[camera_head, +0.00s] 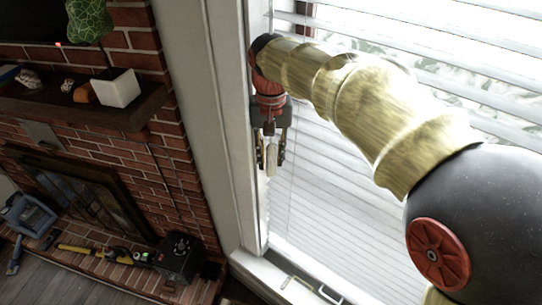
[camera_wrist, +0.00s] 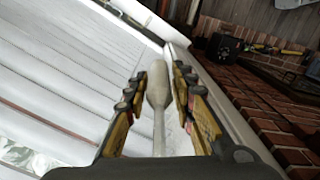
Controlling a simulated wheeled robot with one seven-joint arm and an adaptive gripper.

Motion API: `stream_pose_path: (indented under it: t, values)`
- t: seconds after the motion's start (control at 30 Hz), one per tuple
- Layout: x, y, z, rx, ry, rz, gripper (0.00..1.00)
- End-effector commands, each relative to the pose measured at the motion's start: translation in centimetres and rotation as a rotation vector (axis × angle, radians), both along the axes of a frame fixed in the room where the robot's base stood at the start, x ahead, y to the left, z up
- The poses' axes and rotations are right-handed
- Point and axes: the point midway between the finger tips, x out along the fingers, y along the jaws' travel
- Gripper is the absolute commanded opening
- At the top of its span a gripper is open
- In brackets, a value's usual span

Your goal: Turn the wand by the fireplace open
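The wand (camera_wrist: 159,88) is a pale grey-white rod with a thicker handle end. In the wrist view it lies between the two fingers of my gripper (camera_wrist: 161,76), running lengthwise between them. The fingers are close on both sides, with a narrow gap showing on each, so the gripper looks open around the wand. In the head view my gripper (camera_head: 270,157) points down beside the window frame, and the wand's pale handle (camera_head: 271,160) shows between its fingers. The upper part of the wand is hidden by the gripper body.
White window blinds (camera_head: 330,185) hang right behind the gripper. The white window frame (camera_head: 228,120) stands close at its left. Further left is the brick fireplace with a dark mantel (camera_head: 80,108). A black box (camera_head: 180,258) and tools lie on the hearth.

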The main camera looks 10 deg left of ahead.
Motion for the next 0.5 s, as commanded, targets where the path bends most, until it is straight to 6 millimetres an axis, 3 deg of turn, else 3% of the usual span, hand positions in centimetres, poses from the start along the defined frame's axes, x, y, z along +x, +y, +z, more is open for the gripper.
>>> stream_pose_path:
  t: [0.17, 0.5]
  values:
    - [-0.03, -0.01, -0.08, -0.001, 0.002, 0.0, 0.37]
    - [-0.01, -0.02, 0.1, -0.001, 0.002, 0.0, 0.38]
